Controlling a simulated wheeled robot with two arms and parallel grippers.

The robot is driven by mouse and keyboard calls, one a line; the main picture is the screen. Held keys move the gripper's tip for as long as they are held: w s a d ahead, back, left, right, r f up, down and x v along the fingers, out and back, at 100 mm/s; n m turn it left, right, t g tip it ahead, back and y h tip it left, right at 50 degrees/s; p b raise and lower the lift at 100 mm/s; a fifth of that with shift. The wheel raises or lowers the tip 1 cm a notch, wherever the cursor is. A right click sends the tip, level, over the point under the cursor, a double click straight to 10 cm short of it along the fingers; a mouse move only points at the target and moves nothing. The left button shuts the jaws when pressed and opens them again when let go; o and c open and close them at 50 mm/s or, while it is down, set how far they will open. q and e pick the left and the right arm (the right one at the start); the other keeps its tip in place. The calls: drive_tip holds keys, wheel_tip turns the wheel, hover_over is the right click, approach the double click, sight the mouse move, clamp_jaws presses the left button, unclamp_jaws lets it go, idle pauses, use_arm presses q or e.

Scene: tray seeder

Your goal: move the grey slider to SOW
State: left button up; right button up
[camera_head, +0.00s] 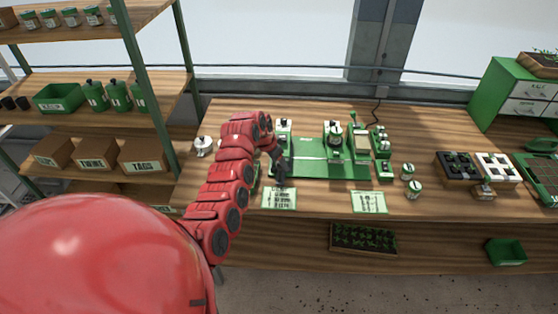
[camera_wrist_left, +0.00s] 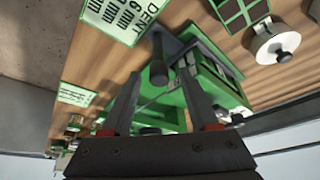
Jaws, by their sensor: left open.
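The green tray seeder (camera_head: 320,158) sits on the wooden bench in the head view. My left gripper (camera_head: 281,172) is at its left front end and hides part of it. In the left wrist view, the open left gripper (camera_wrist_left: 157,88) points at the green machine (camera_wrist_left: 215,85). A dark grey upright knob (camera_wrist_left: 158,70), which looks like the grey slider's handle, shows between the fingertips. I cannot tell whether the fingers touch it. No SOW mark is readable. My right gripper is not in view.
Two printed cards (camera_head: 279,198) (camera_head: 368,202) lie along the bench's front. Small jars (camera_head: 412,188) stand right of the seeder, with black and white trays (camera_head: 458,166) (camera_head: 497,166) further right. A white lidded pot (camera_head: 203,146) stands left of my arm.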

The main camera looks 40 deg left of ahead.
use_arm(q)
clamp_jaws()
idle(0.4)
idle(1.1)
